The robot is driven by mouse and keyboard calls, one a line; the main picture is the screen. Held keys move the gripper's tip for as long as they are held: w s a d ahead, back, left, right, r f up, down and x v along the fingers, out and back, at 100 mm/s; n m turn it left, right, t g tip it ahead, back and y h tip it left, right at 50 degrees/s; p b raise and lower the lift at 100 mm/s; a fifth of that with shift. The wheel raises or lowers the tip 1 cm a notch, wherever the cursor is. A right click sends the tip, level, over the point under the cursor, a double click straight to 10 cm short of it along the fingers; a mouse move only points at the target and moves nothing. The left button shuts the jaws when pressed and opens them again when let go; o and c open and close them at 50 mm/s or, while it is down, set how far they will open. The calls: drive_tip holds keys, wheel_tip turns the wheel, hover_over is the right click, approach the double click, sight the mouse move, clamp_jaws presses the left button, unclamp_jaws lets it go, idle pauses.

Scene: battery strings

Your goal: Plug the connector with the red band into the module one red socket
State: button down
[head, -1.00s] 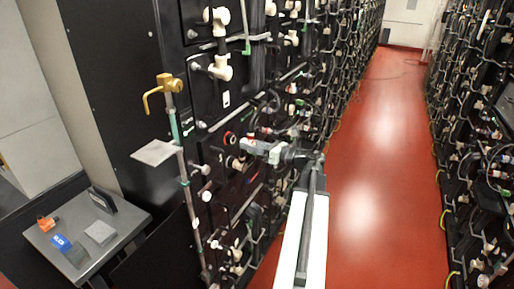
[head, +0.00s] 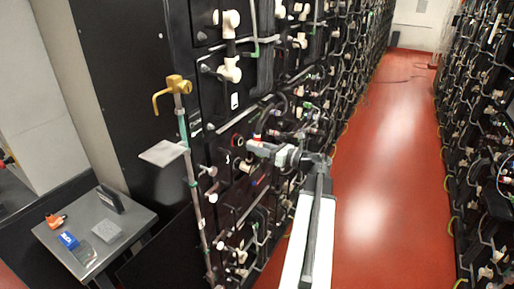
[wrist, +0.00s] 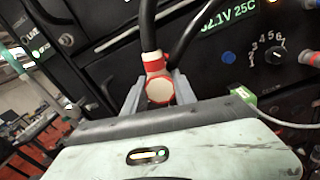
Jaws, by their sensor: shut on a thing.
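In the wrist view my gripper (wrist: 159,98) is shut on a connector (wrist: 158,88) with a red band and a pale round end. A thick black cable runs up from the connector. In the head view my gripper (head: 256,148) is close to the front of the left battery rack, and the connector there is too small to make out clearly. A red-ringed socket (head: 237,140) shows on the rack front just left of my gripper. I cannot read its module label. The wrist view shows no open red socket, and the connector's underside is hidden.
A lit display (wrist: 228,18), a blue knob (wrist: 228,58) and a numbered dial (wrist: 274,55) are on the panel beside the connector. A brass-handled pipe (head: 178,85) stands at the rack's near edge. A small grey table (head: 100,245) is at left.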

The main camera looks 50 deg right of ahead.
sight(249, 142)
drive_tip(key=shift+x, duration=1.85)
drive_tip(key=c, duration=0.9)
unclamp_jaws()
drive_tip(key=shift+s, duration=0.1)
drive_tip(key=v, duration=0.7)
drive_tip(key=shift+s+d, duration=0.15)
drive_tip(key=shift+s, duration=0.15)
